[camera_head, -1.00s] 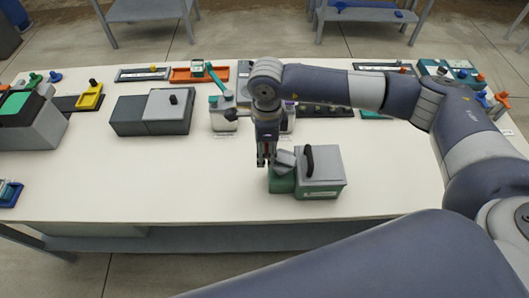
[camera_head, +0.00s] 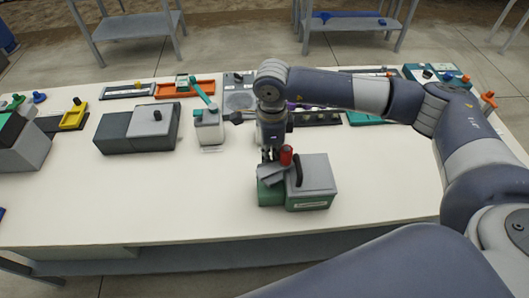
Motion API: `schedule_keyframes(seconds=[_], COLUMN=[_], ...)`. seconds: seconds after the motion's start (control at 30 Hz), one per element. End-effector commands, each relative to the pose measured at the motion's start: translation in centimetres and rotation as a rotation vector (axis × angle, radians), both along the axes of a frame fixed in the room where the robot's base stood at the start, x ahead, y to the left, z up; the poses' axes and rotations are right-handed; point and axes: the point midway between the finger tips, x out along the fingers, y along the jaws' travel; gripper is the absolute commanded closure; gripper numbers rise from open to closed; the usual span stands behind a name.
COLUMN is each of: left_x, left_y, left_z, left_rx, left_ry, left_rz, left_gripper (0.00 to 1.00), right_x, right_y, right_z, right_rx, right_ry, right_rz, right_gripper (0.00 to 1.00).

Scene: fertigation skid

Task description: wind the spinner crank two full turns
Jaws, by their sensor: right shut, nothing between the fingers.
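A box with a green base and grey top (camera_head: 318,172) stands near the front middle of the table. A black curved handle (camera_head: 298,171) is on its top, and a red cylinder (camera_head: 286,155) stands beside the handle, close to my gripper. I cannot tell for sure which of these parts is the spinner crank. My right gripper (camera_head: 268,157) points down just left of the red cylinder, above a tilted grey piece (camera_head: 271,174) at the box's left side. Its fingers are shut and empty; whether they touch anything is unclear. My left gripper is out of view.
A white unit with a teal lever (camera_head: 208,127) stands behind and left. A grey box with a black knob (camera_head: 150,127) is further left. An orange tray (camera_head: 178,91) lies at the back.

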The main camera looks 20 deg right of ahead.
Motion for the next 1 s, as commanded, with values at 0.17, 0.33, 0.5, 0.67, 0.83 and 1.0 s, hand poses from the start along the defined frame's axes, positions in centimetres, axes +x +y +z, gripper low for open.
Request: schedule_keyframes(seconds=[0.17, 0.33, 0.5, 0.67, 0.83, 1.0], left_x=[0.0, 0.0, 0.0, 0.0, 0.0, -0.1], left_y=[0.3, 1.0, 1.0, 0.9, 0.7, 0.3], left_z=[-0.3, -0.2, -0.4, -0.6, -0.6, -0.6], left_rx=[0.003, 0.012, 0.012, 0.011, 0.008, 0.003], left_ry=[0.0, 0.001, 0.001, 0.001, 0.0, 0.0], left_rz=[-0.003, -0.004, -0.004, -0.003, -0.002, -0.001], left_gripper=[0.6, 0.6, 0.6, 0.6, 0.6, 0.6], right_x=[-0.6, -0.7, -0.8, -1.0, -1.2, -1.2], right_y=[-0.4, -0.3, -0.7, -1.7, -2.1, -2.1], right_z=[-0.2, -0.2, -0.2, -0.1, 0.0, 0.0], right_rx=[0.004, 0.005, 0.005, 0.005, 0.005, 0.005], right_ry=[0.002, 0.004, 0.004, 0.004, 0.004, 0.004], right_rz=[0.002, 0.003, 0.002, 0.001, 0.002, 0.002], right_gripper=[1.0, 1.0, 1.0, 1.0, 1.0, 1.0])
